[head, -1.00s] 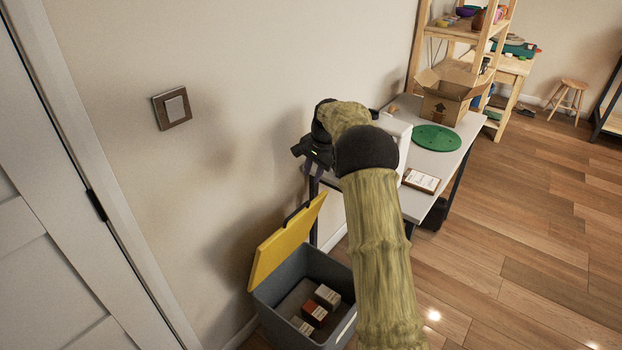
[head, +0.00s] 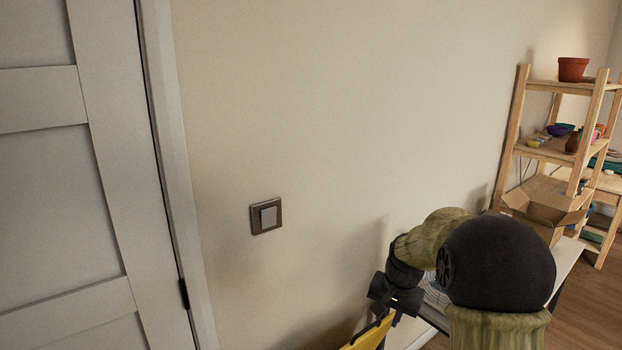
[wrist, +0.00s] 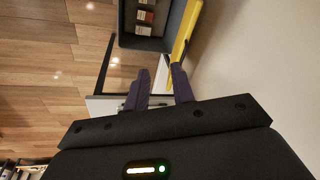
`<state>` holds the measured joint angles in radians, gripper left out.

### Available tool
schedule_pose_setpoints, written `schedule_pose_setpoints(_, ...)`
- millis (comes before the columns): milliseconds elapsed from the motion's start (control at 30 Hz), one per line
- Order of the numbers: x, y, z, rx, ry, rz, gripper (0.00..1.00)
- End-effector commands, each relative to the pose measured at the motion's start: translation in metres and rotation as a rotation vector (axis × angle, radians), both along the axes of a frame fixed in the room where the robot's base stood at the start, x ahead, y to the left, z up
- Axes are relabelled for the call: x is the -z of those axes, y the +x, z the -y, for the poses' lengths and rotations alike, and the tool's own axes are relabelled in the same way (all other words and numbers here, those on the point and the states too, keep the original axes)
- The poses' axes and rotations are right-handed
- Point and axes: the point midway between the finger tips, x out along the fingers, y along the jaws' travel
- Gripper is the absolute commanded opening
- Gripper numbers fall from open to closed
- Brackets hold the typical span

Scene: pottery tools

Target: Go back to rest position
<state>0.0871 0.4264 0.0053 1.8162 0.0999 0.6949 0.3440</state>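My gripper (head: 392,308) is in the lower part of the head view, at the end of my bent arm and in front of the wall. In the wrist view its two dark fingers (wrist: 159,76) stand apart with nothing held between them, so it is open and empty. My large black arm joint hides part of the white table behind it in the head view.
A yellow lid (head: 370,335) is just below my gripper; the wrist view shows its grey bin (wrist: 150,43) with small boxes inside. A cardboard box (head: 540,205) and wooden shelf (head: 560,152) stand at right. A light switch (head: 266,216) and door (head: 60,200) are left.

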Motion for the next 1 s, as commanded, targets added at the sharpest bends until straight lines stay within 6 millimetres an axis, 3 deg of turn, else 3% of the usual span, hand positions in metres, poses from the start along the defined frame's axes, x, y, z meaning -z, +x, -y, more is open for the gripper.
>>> schedule_pose_setpoints(33, -0.011, -0.018, -0.004, -0.038, -0.014, 0.002, 0.25)
schedule_pose_setpoints(133, -0.018, -0.053, -0.011, -0.118, -0.043, 0.009, 0.25)
schedule_pose_setpoints(533, -0.032, -0.194, -0.027, -0.430, -0.143, 0.030, 0.25)
schedule_pose_setpoints(700, -0.030, -0.217, -0.028, -0.481, -0.158, 0.033, 0.25)
schedule_pose_setpoints(1000, -0.029, -0.217, -0.028, -0.481, -0.157, 0.032, 0.25)
